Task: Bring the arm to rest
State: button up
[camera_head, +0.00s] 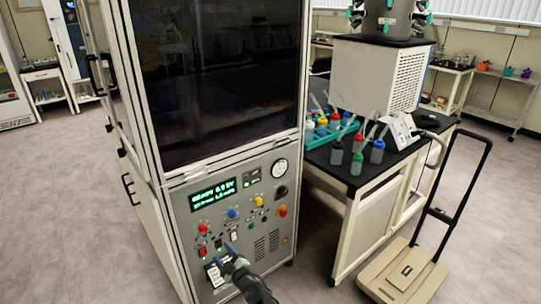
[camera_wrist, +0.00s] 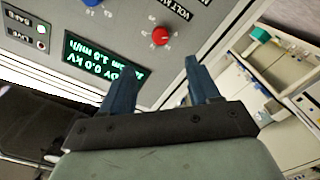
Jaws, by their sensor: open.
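My gripper (camera_head: 230,257) is in front of the lower control panel of the tall cabinet (camera_head: 165,180), near the panel's lower left switches. In the wrist view my gripper (camera_wrist: 160,85) shows two blue fingers spread apart with nothing between them. The control panel (camera_wrist: 125,30) lies beyond the fingertips, with a lit green display (camera_wrist: 100,58) and a red knob (camera_wrist: 160,36). I cannot tell from these views whether the fingers touch the panel.
A black-topped bench (camera_head: 372,178) with several wash bottles stands right of the cabinet. A beige platform trolley (camera_head: 405,275) with a black handle is on the floor at the right. Open floor lies left of the cabinet.

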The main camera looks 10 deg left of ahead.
jog(key=d+f+m+g+h, duration=0.3)
jog(key=d+f+m+h, duration=0.3)
jog(key=f, duration=0.4)
jog(key=s+d+f+m+g+h, duration=0.2)
jog(key=s+d+f+g+h, duration=0.25)
jog(key=s+d+f, duration=0.25)
jog(key=s+d+f+m+g, duration=0.3)
jog(key=s+d+g, duration=0.1)
jog(key=s+d, duration=0.6)
jog(key=s+d+f+m+g+h, duration=0.1)
jog(key=s+d+f+m+g, duration=0.2)
jog(key=s+d, duration=0.7)
jog(key=s+d+f+m+g+h, duration=0.1)
jog(key=s+d+f+m+g, duration=0.2)
jog(key=s+d, duration=0.7)
jog(key=shift+s+f+g, duration=0.25)
jog(key=shift+s+g, duration=0.8)
jog(key=shift+s, duration=1.2)
